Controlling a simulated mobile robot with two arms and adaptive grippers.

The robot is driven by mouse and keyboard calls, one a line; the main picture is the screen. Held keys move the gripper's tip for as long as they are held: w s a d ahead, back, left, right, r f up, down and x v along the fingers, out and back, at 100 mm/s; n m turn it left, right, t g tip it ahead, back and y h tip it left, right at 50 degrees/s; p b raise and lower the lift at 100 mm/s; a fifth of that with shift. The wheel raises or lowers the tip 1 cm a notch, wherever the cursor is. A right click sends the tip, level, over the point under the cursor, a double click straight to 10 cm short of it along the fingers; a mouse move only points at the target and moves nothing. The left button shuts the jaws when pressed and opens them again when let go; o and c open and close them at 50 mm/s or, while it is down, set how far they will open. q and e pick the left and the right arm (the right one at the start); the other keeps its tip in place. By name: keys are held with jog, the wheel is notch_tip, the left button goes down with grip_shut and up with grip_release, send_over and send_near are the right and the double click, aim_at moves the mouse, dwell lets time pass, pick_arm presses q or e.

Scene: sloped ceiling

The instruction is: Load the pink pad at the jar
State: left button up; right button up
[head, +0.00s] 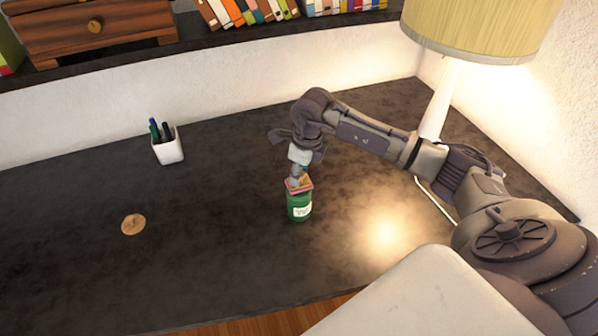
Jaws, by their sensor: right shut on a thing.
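A small green jar (299,208) with a white label stands upright on the dark desk near the middle of the head view. The pink pad (306,189) shows at the jar's top edge, with a small orange-tan patch on it. I cannot tell whether it rests on the jar or lies just behind it. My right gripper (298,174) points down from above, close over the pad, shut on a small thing. Its fingers and the thing are too small to make out clearly. My left gripper is not in view.
A white pen cup (169,150) stands at the back left. A round tan disc (133,224) lies on the left. A lamp (440,100) stands at the back right, beyond my right arm. The desk (220,250) left of the jar is mostly clear; its front edge is below.

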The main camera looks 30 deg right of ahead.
dwell(0.4)
jog(key=shift+s+f+b, duration=0.1)
jog(key=shift+f+b, duration=0.5)
jog(key=shift+b, duration=0.05)
dwell(1.6)
jog(key=shift+r, duration=0.1)
jog(key=shift+r+p, duration=0.6)
jog(key=shift+r, duration=0.25)
jog(key=shift+r+p, duration=1.4)
jog(key=shift+r, duration=1.25)
